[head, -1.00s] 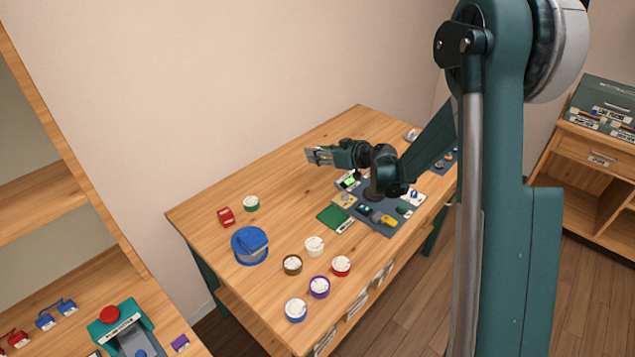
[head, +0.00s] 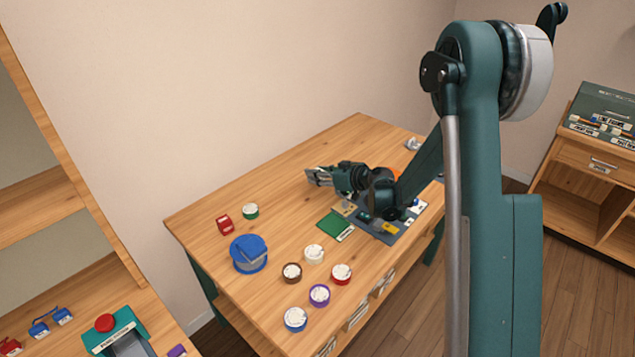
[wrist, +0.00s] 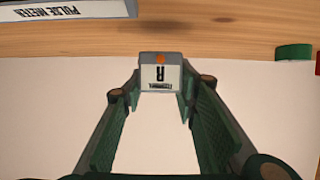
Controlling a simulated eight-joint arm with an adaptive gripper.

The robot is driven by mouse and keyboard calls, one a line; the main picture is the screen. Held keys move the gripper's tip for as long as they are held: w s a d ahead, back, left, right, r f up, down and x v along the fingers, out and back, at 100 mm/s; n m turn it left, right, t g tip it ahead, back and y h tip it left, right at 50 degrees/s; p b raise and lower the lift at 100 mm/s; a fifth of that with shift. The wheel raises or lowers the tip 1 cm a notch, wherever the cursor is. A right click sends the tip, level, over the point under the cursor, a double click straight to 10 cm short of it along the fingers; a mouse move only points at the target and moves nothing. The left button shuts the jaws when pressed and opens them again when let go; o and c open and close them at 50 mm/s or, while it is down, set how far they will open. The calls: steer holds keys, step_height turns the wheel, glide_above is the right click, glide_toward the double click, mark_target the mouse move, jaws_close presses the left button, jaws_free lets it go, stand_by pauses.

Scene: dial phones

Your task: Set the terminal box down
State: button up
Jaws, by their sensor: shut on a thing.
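The terminal box (wrist: 161,72) is a small light-grey box with an orange dot and an "R" label. In the wrist view it sits between the two fingertips of my gripper (wrist: 160,88), which is shut on it. In the head view my gripper (head: 318,177) is over the far middle of the wooden table (head: 285,180), left of the dark mat. The box is too small there to tell apart clearly from the fingertips. I cannot tell its exact height above the table.
A green board (head: 334,224) and a dark mat with parts (head: 385,234) lie near the arm. The table's back left is clear.

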steer(key=shift+f, duration=0.1)
steer(key=shift+f+b, duration=0.45)
steer(key=shift+f, duration=1.35)
steer(key=shift+f, duration=0.1)
steer(key=o, duration=0.9)
steer(key=p+v, duration=0.2)
steer(key=v, duration=1)
steer(key=shift+s, duration=0.1)
